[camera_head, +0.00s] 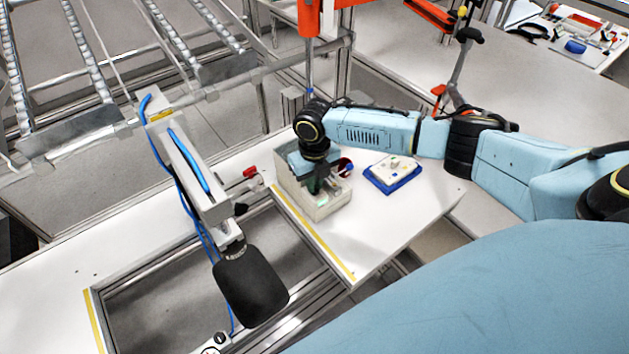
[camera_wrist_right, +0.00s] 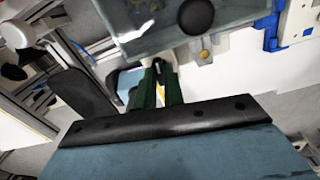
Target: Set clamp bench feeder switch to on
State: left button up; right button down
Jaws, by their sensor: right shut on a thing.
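My right gripper (camera_head: 318,186) reaches down at an open grey box (camera_head: 322,208) on the white bench. Its dark green fingers (camera_wrist_right: 162,84) are close together in the right wrist view. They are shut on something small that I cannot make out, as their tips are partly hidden. A greenish-grey panel with a round black knob (camera_wrist_right: 196,16) is at the top of the right wrist view, just beyond the fingertips. I cannot tell which part is the feeder switch or how it is set. My left gripper is not in view.
A blue tray (camera_head: 378,184) with a pale part lies right of the box. A red piece (camera_head: 250,172) is left of it. A fixture with a black pad (camera_head: 250,286) and blue cables overhangs the bench opening. The white bench (camera_head: 405,215) is clear at the front right.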

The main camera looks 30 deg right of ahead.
jog(key=shift+n, duration=0.9)
jog(key=c, duration=1.8)
grip_release()
notch_tip(320, 180, up, 14)
jog(key=shift+f+b, duration=0.25)
jog(key=shift+b, duration=0.05)
